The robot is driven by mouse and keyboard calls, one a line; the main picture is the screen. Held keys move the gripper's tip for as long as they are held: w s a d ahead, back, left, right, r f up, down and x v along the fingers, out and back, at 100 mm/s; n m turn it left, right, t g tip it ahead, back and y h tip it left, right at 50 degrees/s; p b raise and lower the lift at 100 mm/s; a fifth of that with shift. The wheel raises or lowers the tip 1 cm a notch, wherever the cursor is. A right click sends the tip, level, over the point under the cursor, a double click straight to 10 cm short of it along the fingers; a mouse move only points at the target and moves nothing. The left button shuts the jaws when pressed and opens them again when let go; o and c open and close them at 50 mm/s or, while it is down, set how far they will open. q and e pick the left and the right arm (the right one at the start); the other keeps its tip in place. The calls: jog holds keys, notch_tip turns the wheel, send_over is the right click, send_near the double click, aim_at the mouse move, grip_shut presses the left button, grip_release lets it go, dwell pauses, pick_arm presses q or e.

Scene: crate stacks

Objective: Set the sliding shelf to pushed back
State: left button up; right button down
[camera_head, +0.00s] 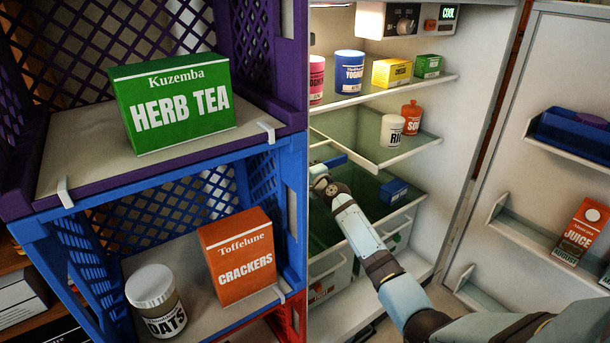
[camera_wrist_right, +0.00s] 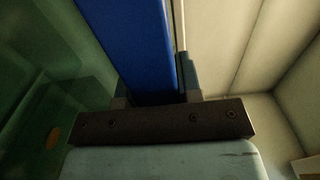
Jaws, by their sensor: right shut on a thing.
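In the head view, a glass shelf (camera_head: 411,151) with a pale rim sits at mid-height inside the open fridge. A blue bar (camera_head: 337,160) shows at its left part, by my right gripper (camera_head: 321,178). In the right wrist view, my right gripper (camera_wrist_right: 155,97) is shut on the blue bar (camera_wrist_right: 143,45), which runs away between its fingers. The far end of the bar is out of that view. My left gripper is not in view.
An upper shelf (camera_head: 430,78) holds several packages. A blue box (camera_head: 393,191) sits below the mid-height shelf, above clear drawers. The fridge door (camera_head: 540,100) stands open at right, with juice in its rack. Stacked purple (camera_head: 20,205) and blue crates (camera_head: 95,290) fill the left.

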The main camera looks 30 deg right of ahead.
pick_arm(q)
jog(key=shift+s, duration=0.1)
pick_arm(e)
jog(key=shift+s, duration=0.1)
jog(key=c, duration=0.8)
grip_release()
jog(key=shift+s, duration=0.1)
pick_arm(q)
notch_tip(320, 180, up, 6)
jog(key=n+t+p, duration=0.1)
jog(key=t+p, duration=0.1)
jog(key=p, duration=0.2)
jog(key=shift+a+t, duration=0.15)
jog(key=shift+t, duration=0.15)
pick_arm(e)
jog(key=shift+s+d, duration=0.2)
jog(key=shift+s, duration=2.1)
jog(key=shift+s+d, duration=0.15)
jog(key=shift+s, duration=2.1)
jog(key=shift+s+d, duration=0.2)
jog(key=shift+s, duration=2.1)
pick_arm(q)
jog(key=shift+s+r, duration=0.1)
